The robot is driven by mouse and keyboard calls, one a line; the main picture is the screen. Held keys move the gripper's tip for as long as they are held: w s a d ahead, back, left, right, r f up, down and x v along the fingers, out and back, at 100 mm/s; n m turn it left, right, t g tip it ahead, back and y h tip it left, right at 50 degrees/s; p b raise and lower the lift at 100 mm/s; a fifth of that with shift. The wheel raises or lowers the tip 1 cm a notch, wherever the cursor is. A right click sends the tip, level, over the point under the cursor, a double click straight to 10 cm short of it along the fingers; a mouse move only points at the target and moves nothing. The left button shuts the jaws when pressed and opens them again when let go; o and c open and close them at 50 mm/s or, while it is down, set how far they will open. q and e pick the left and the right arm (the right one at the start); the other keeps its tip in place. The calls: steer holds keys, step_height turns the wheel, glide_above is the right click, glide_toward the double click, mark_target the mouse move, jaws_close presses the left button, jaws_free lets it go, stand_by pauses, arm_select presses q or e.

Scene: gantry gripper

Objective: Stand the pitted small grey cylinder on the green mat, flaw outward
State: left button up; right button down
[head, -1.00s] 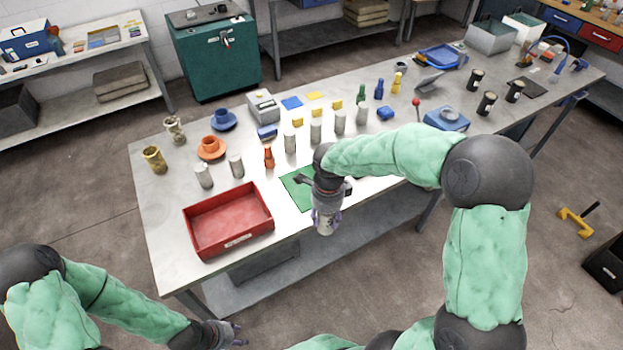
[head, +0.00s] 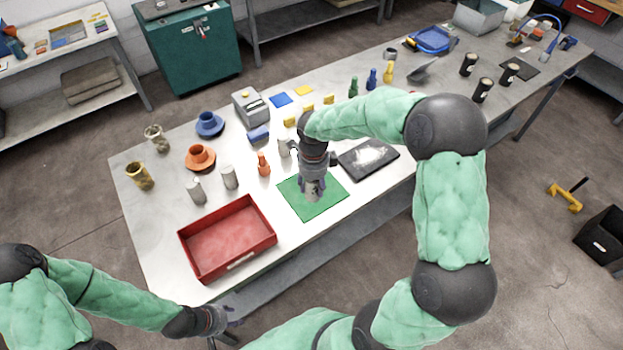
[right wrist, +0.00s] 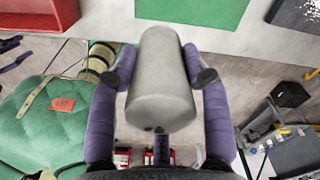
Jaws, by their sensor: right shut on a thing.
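My right gripper (head: 313,192) is shut on a small grey cylinder (right wrist: 162,80). The fingers press its two sides in the right wrist view, and small dark marks show at the rim of its near end. In the head view the gripper is in front of the green mat (head: 327,204), with the cylinder mostly hidden by the fingers; I cannot tell whether it touches the mat. The mat also shows at the top of the right wrist view (right wrist: 195,10). My left gripper (head: 226,318) is off the table's front edge, its fingers too small to judge.
Grey cylinders (head: 195,190) and an orange bottle-shaped piece (head: 263,164) stand behind the red tray. My right arm hides part of the table.

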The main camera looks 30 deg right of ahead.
steer(key=w+d+f, duration=0.1)
steer(key=w+f, duration=0.1)
steer(key=w+d+f, duration=0.2)
steer(key=w+f, duration=0.1)
steer(key=w+d+f, duration=0.1)
steer(key=w+f, duration=0.2)
steer(key=shift+w+d, duration=0.25)
steer(key=shift+d, duration=0.1)
steer(key=shift+w+f+p, duration=0.15)
steer(key=shift+f+p, duration=0.25)
steer(key=shift+f, duration=1.15)
steer(key=shift+f, duration=0.1)
steer(key=shift+f, duration=0.1)
steer(key=c, duration=0.6)
jaws_free()
